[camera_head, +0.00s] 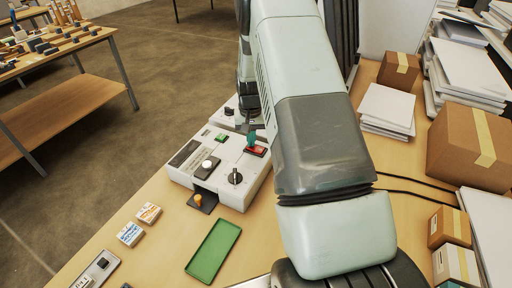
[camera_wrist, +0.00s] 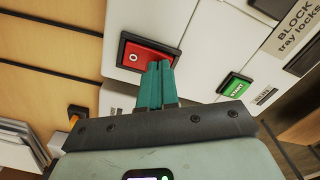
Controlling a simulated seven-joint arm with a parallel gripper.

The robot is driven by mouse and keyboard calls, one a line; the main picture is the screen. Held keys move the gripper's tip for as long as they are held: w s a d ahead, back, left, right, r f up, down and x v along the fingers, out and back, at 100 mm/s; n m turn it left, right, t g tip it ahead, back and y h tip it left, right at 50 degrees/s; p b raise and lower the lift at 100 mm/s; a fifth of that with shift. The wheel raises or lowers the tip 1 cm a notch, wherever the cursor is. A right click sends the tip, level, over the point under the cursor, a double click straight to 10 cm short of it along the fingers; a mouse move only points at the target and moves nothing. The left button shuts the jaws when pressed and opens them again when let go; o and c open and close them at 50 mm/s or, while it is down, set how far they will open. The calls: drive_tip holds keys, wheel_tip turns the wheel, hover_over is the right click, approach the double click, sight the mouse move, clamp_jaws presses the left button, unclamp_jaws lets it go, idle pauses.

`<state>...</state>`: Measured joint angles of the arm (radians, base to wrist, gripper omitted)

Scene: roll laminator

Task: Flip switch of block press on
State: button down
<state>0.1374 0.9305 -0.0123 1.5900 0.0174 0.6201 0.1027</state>
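The block press (camera_head: 222,172) is a white box on the table in the head view. Its red rocker switch (camera_head: 256,151) sits in a dark frame on the top, at the right rear side. The wrist view shows the red switch (camera_wrist: 143,55) close up, with a pale round mark near one end. My gripper (camera_head: 251,136) is over the switch, pointing down. In the wrist view, the teal fingers of my gripper (camera_wrist: 160,66) are side by side, shut with nothing between them. Their tips overlap the switch's lower right end; I cannot tell whether they touch it.
A green tray (camera_head: 213,250) and small boxes (camera_head: 130,234) lie in front. Paper stacks and cardboard boxes (camera_head: 470,145) stand at the right.

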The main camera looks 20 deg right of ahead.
drive_tip(key=shift+f, duration=0.2)
drive_tip(key=shift+r, duration=3.5)
drive_tip(key=shift+r, duration=0.1)
drive_tip(key=s+a+r+n+t, duration=0.1)
drive_tip(key=s+a+r, duration=0.1)
drive_tip(key=s+r, duration=0.35)
drive_tip(key=s+a+r+t, duration=0.1)
drive_tip(key=s+r, duration=0.1)
drive_tip(key=r, duration=0.7)
drive_tip(key=s+a+r+n+t, duration=0.15)
drive_tip(key=s+r, duration=0.25)
drive_tip(key=r, duration=0.4)
drive_tip(key=s+a+r+t, duration=0.1)
drive_tip(key=s+a+r, duration=0.1)
drive_tip(key=s, duration=0.8)
drive_tip(key=s+a+r+t, duration=0.1)
drive_tip(key=s+r, duration=0.2)
drive_tip(key=s, duration=0.8)
drive_tip(key=shift+s+a+r+n, duration=0.15)
drive_tip(key=shift+a+r+n, duration=0.2)
drive_tip(key=shift+n, duration=0.1)
